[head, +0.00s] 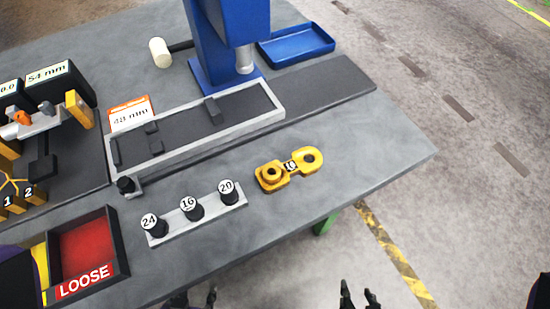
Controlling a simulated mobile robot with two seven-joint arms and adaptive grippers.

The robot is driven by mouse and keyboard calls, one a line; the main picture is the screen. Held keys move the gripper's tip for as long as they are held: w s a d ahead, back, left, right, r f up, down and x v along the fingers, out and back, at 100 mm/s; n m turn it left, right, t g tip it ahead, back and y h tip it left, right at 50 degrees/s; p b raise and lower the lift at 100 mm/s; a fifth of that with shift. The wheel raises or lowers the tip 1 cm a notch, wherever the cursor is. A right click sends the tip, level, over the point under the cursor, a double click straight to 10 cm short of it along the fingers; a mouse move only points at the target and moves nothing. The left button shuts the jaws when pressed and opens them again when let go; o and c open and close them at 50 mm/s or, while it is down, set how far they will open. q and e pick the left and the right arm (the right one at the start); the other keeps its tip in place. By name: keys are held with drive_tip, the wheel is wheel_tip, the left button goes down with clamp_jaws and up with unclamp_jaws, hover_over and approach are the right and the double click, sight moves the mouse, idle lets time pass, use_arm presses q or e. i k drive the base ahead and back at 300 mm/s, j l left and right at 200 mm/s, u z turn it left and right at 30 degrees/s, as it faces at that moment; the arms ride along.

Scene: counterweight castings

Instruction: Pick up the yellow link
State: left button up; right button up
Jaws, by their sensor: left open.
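The yellow link (302,161) lies flat on the grey table, right of the middle. It has a round eye with a hole at each end and a small number label between them that I cannot read surely. Its left eye looks thicker, with a ring-like part. My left gripper (198,295) is at the bottom edge, open, in front of the table and well away from the link. My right gripper (358,293) is at the bottom edge, with its fingers apart, below and right of the link. Both grippers are partly cut off by the frame, and nothing shows between their fingers.
A light bar (170,234) with black pegs marked 24, 16 and 20 stands left of the link. Behind are a long grey fixture (190,140), a blue press (222,35) and a blue tray (297,46). A red LOOSE bin (88,250) is left. The tabletop right of the link is clear.

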sight(296, 166)
drive_tip(key=k+l, duration=0.15)
drive_tip(key=l, duration=0.15)
drive_tip(key=k+l, duration=0.2)
drive_tip(key=l, duration=0.15)
drive_tip(key=k+l, duration=0.15)
drive_tip(key=l, duration=0.15)
drive_tip(key=k+l, duration=0.15)
drive_tip(key=l, duration=0.2)
drive_tip(key=j+z, duration=0.05)
